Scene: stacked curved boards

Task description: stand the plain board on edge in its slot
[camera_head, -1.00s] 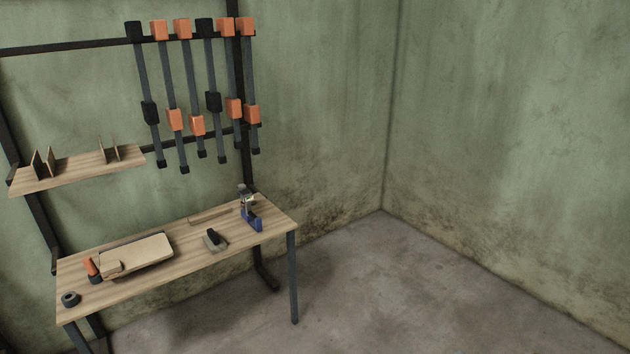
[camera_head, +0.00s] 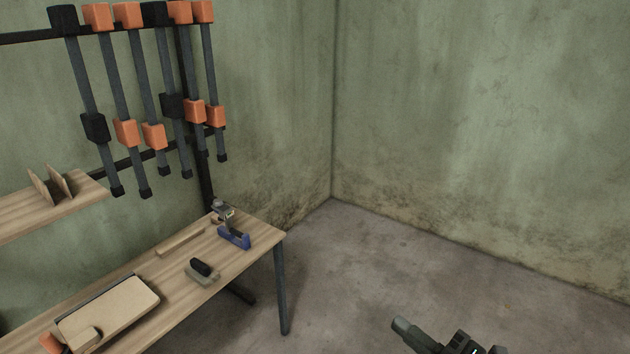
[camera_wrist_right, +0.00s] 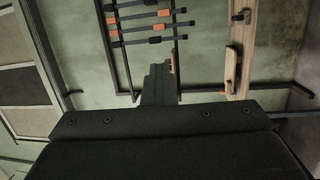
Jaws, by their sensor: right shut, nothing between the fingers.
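A stack of curved boards (camera_head: 118,305) lies flat on the workbench at the lower left of the head view. The top one is plain beige, with a dark edge showing behind it. I cannot tell the lower boards apart. A small beige block (camera_head: 80,341) sits at its near end. Thin upright dividers (camera_head: 60,181) stand on the wall shelf (camera_head: 35,208) with a gap between them. My right gripper (camera_head: 402,325) is at the bottom of the head view, away from the bench. It is shut and empty, also in the right wrist view (camera_wrist_right: 158,72). My left gripper is out of view.
On the workbench (camera_head: 215,262) are a blue-based tool (camera_head: 234,238), a dark-topped block (camera_head: 202,270), a wooden strip (camera_head: 181,242) and an orange item (camera_head: 52,343). Orange and black clamps (camera_head: 130,80) hang above. Floor (camera_head: 350,260) right of the bench is clear.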

